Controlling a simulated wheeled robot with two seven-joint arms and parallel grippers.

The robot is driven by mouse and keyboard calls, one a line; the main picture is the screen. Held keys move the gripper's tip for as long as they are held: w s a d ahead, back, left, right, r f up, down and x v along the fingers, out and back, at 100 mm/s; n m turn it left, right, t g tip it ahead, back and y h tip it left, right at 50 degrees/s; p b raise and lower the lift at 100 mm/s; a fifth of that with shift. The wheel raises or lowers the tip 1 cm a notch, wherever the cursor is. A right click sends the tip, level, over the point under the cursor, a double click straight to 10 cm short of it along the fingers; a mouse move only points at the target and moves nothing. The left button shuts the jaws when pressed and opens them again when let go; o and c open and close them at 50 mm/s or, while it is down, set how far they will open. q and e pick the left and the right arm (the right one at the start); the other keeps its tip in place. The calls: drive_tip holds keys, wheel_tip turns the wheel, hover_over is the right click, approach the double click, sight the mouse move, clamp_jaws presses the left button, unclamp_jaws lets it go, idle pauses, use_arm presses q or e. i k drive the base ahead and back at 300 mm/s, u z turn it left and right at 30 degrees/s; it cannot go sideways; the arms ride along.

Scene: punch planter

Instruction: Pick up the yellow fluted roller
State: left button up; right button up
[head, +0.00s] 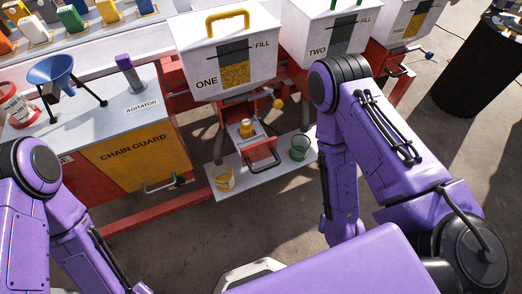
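A small yellow ribbed piece (246,128), which looks like the fluted roller, sits upright on a grey seat in the red frame below the white hopper marked ONE (226,55). Nothing of mine touches it. My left arm comes in at the lower left and its forearm runs down out of the picture. My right arm bends down right of the hopper, and its lower end is hidden behind my purple body. Neither gripper is in view.
A white shelf (275,178) below holds a yellow cup (224,178) and a green bucket (299,147). A black handle (264,161) juts out under the roller. The chain guard cabinet (140,148) stands left, and hopper TWO (325,35) stands right.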

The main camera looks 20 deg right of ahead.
sight(246, 129)
drive_tip(key=u, duration=0.05)
drive_tip(key=k, duration=1.05)
drive_tip(key=z, duration=0.85)
drive_tip(key=i, duration=0.95)
drive_tip(key=u, duration=0.35)
drive_tip(key=i, duration=0.8)
drive_tip(key=u, duration=0.6)
